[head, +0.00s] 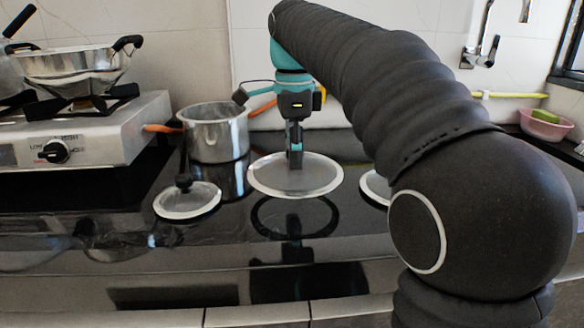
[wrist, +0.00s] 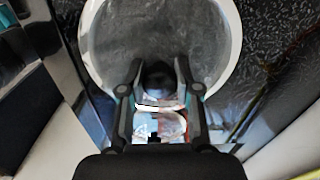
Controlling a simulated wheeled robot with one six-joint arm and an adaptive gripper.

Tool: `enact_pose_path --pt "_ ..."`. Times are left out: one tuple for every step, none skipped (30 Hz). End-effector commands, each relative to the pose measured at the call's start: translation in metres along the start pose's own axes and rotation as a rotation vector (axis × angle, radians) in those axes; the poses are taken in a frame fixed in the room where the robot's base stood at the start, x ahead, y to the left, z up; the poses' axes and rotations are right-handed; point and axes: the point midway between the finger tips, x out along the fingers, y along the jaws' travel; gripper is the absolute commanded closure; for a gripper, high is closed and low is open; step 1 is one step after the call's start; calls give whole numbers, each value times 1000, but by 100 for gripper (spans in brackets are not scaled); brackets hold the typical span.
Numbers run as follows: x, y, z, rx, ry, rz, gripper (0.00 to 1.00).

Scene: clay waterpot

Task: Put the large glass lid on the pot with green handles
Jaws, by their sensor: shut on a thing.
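The large glass lid (head: 318,182), round with a white rim, hangs level from my gripper (head: 295,152) above the dark counter, with its reflection below. In the wrist view my gripper (wrist: 158,78) is shut on its dark knob, and the lid (wrist: 152,28) fills the top of the picture. A steel pot (head: 222,142) stands behind and to the left of the lid, upright and apparently uncovered. Its side handles look orange; I see no clearly green ones.
A smaller glass lid (head: 187,204) with a black knob lies at the front left. Another lid (head: 373,186) is partly hidden by my arm. A stove (head: 105,140) with a black-handled wok (head: 72,70) stands at the left. A pink bowl (head: 546,125) sits far right.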

Motion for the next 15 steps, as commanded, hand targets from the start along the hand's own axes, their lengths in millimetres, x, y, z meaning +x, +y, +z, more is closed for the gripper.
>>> enact_pose_path --pt "2 -3 2 -1 0 -1 100" --pt "2 -4 3 0 0 -1 100" --pt "4 -5 3 0 0 -1 100" --pt "6 -5 4 0 0 -1 100" --pt "9 -5 4 0 0 -1 100" --pt "15 -5 4 0 0 0 100" --pt "19 -5 4 0 0 0 100" --pt "24 -4 4 0 0 0 100" --pt "27 -4 4 0 0 0 100" --pt "28 -4 4 0 0 1 100" --pt "31 -4 4 0 0 -1 100" --pt "34 -4 4 0 0 0 100" --pt "36 -4 4 0 0 0 100" --pt "37 -4 4 0 0 -1 100" --pt "38 -5 4 0 0 -2 100"
